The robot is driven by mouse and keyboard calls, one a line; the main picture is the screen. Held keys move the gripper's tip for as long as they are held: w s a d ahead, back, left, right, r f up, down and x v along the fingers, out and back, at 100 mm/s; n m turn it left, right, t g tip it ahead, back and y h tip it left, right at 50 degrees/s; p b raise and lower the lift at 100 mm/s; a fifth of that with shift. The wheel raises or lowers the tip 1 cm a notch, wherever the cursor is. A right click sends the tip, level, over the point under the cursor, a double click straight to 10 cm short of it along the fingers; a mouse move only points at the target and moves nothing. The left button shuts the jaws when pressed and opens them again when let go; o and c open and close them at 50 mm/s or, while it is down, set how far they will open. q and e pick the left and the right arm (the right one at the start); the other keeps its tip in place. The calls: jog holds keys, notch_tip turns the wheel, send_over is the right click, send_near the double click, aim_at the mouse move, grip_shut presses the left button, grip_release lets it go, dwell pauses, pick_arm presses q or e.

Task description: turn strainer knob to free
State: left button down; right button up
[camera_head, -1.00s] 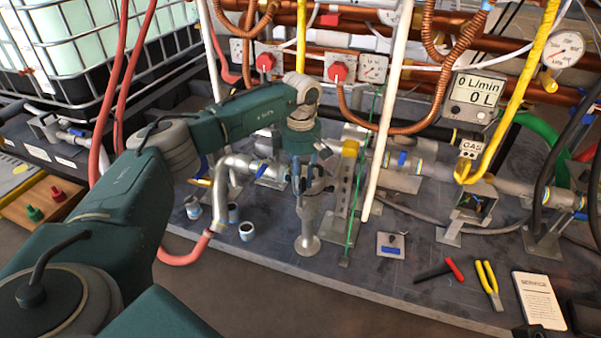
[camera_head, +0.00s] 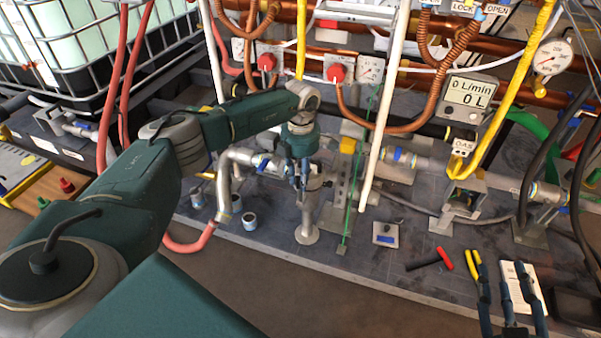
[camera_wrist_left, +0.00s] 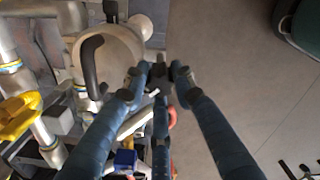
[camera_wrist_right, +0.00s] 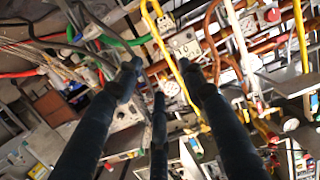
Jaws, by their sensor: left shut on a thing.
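My left gripper (camera_head: 303,180) points down at the grey strainer body (camera_head: 308,218), which stands on a round foot at the middle of the skid. The left wrist view shows its fingertips (camera_wrist_left: 157,76) shut around a small dark knob (camera_wrist_left: 158,86). The fingers hide most of the knob, and its setting cannot be read. A pale round housing with a black curved handle (camera_wrist_left: 92,62) lies beside the fingers in that view. My right gripper (camera_head: 511,285) is at the lower right, empty, its fingers apart; they also show in the right wrist view (camera_wrist_right: 158,78).
A white standing pipe (camera_head: 383,120) and a green cord (camera_head: 357,185) are close right of the strainer. Red-handled (camera_head: 430,261) and yellow-handled pliers (camera_head: 472,263) and a service card (camera_head: 516,283) lie near my right gripper. Small cups (camera_head: 249,220) stand left.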

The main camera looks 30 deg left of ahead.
pick_arm(q)
jog(key=shift+d+r+n+p, duration=0.15)
jog(key=shift+r+n+p, duration=0.05)
jog(key=shift+n+p, duration=1.35)
jog(key=shift+n, duration=0.35)
jog(key=shift+n+p, duration=0.55)
jog(key=shift+n, duration=0.55)
jog(key=shift+w+n+p, duration=0.1)
jog(key=shift+n+p, duration=0.8)
jog(key=shift+n, duration=0.3)
jog(key=shift+f+n+p, duration=0.1)
jog(key=shift+n+p, duration=0.35)
jog(key=shift+n, duration=0.15)
pick_arm(e)
jog(key=s+d+f+g+h, duration=0.1)
jog(key=s+d+f+g, duration=0.2)
jog(key=s+f+g, duration=0.3)
jog(key=s+d+f+g+h, duration=0.2)
jog(key=s+f+g, duration=0.4)
jog(key=s+f, duration=0.5)
jog(key=shift+s+d+f+m, duration=0.3)
jog(key=shift+s+d, duration=0.25)
jog(key=shift+d, duration=0.35)
pick_arm(q)
jog(key=c, duration=1.4)
grip_release()
